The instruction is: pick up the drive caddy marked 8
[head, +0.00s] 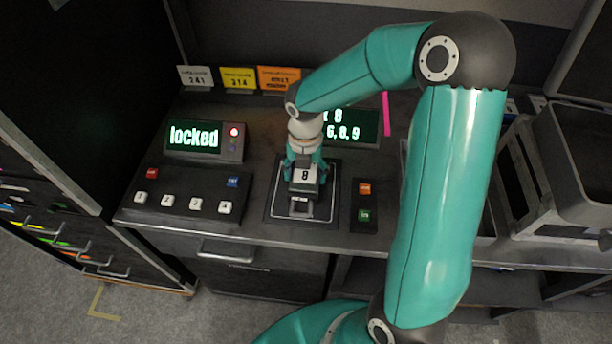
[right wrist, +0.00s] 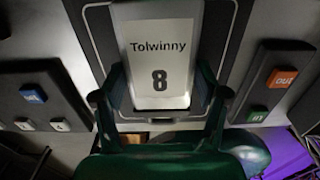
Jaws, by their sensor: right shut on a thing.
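The drive caddy marked 8 (head: 304,176) stands on a dark, white-outlined pad (head: 274,206) on the bench in the head view. In the right wrist view its label (right wrist: 160,62) reads "Tolwinny 8". My right gripper (head: 305,166) reaches down over the caddy and is shut on it, with a finger on each side, as the right wrist view (right wrist: 160,100) also shows. I cannot tell whether the caddy touches the pad. My left gripper is not in view.
A display reading "locked" (head: 194,136) and a button box (head: 186,193) stand left of the pad. A box with orange and green buttons (head: 365,202) is close on its right. A second display (head: 360,125), partly hidden by my arm, stands behind. Grey crates (head: 575,140) are at right.

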